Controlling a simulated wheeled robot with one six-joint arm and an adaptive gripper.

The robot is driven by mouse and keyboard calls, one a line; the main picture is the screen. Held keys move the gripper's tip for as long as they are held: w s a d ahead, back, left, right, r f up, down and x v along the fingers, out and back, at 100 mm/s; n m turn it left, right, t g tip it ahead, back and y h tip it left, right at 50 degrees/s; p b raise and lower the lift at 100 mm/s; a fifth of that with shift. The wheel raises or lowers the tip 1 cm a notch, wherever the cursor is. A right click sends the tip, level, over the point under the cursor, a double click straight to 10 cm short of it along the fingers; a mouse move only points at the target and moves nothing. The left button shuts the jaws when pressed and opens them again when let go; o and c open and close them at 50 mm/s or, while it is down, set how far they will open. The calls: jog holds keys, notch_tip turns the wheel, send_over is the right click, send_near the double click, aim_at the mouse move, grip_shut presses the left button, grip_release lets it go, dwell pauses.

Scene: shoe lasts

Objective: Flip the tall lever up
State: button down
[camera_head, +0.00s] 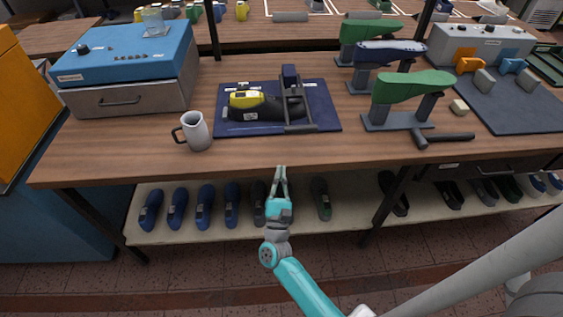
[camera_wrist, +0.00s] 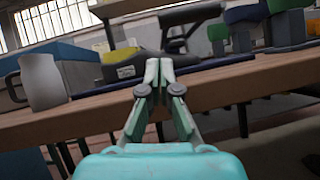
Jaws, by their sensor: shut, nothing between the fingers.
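On the dark blue mat (camera_head: 328,117) on the workbench lies a device with a black shoe last (camera_head: 262,107) with a yellow part (camera_head: 243,99). At its right end stands a grey frame (camera_head: 297,112) with an upright dark blue block (camera_head: 290,76); I take this to be the tall lever, but cannot tell its exact position. My gripper (camera_head: 281,168) is shut and empty at the bench's front edge, apart from the device. In the wrist view my gripper (camera_wrist: 160,62) points toward the bench, with the mat's edge (camera_wrist: 215,64) behind its tips.
A white jug (camera_head: 197,133) stands left of the mat, near the front edge. A blue-topped machine (camera_head: 125,66) is at the left. Green and blue lasts on stands (camera_head: 410,87) and a hammer (camera_head: 443,138) are at the right. Several shoes line the shelf (camera_head: 160,236) below.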

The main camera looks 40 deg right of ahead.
jog(key=x, duration=0.8)
jog(key=shift+w+d+r, duration=0.2)
jog(key=shift+r, duration=0.05)
